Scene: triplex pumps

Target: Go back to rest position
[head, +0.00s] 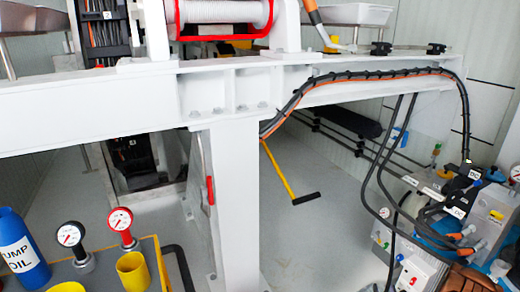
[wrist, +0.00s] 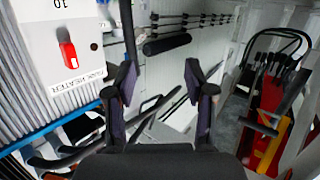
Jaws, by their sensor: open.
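My gripper (wrist: 160,88) shows in the wrist view with its two dark fingers spread wide apart. My gripper and arm are not seen in the head view. In the wrist view, a grey panel (wrist: 62,25) with a red switch (wrist: 68,56) and a label that seems to end in "heater" is to the left of the fingers. The gripper appears apart from it.
A white steel beam (head: 90,105) and post (head: 232,200) cross the head view. A blue pump oil bottle (head: 20,250) and gauges (head: 120,220) stand lower left. Hoses and a connector box (head: 410,270) are lower right. Grey floor (head: 300,235) is open behind the post.

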